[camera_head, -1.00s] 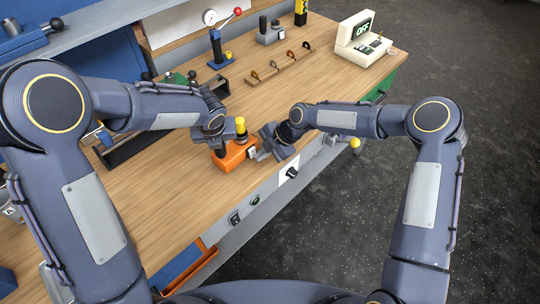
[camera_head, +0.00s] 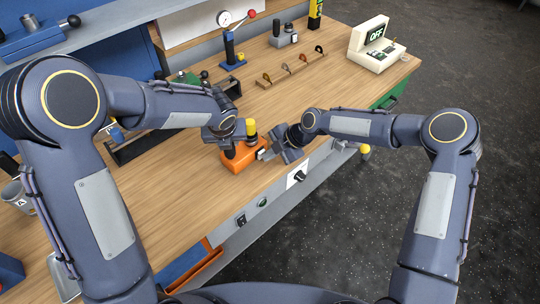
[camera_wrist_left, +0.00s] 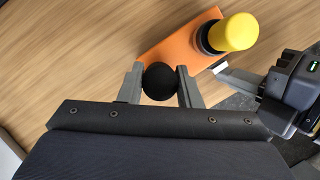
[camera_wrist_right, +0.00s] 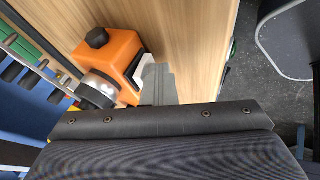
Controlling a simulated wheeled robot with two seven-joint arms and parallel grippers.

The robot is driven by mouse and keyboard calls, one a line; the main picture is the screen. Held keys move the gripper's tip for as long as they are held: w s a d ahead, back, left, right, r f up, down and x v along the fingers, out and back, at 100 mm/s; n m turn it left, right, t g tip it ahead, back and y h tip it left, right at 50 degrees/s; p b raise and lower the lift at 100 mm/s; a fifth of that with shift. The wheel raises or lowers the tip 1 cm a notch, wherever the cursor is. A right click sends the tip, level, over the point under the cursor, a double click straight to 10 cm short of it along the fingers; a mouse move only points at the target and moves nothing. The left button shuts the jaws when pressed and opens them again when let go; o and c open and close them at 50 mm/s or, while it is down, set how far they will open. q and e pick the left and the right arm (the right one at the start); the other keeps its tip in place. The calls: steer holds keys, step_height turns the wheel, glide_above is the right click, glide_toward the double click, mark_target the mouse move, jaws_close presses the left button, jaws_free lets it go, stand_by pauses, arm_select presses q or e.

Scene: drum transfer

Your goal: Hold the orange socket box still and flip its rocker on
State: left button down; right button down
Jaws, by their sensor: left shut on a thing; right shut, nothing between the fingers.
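The orange socket box (camera_head: 238,160) sits on the wooden bench near its front edge, with a yellow-topped plug (camera_head: 251,129) standing on it. My left gripper (camera_head: 228,148) is above the box. In the left wrist view its fingers are shut on the box's round black knob (camera_wrist_left: 159,80). My right gripper (camera_head: 267,154) is shut and empty, beside the box's right end. In the right wrist view its fingertips (camera_wrist_right: 158,80) are close to the white rocker (camera_wrist_right: 146,66) on the box's end. Whether they touch it, and which way the rocker is tilted, I cannot tell.
A cream display unit (camera_head: 372,50) reading OFF stands at the far right. A gauge stand (camera_head: 231,52) and a wooden strip with hooks (camera_head: 291,68) are at the back. The bench's front panel carries a black knob (camera_head: 299,176).

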steer(key=shift+r, duration=0.5)
steer(key=s+d, duration=0.1)
steer(key=d, duration=0.1)
steer(key=s+d, duration=0.1)
steer(key=shift+s+d+r, duration=0.25)
steer(key=shift+s+d, duration=0.1)
steer(key=shift+d, duration=0.05)
steer(key=v, duration=0.8)
steer(key=shift+s+d, duration=0.35)
steer(key=shift+d, duration=0.1)
steer(key=shift+r, duration=0.1)
arm_select(q)
steer(key=c, duration=1)
jaws_free()
steer(key=shift+o, duration=0.2)
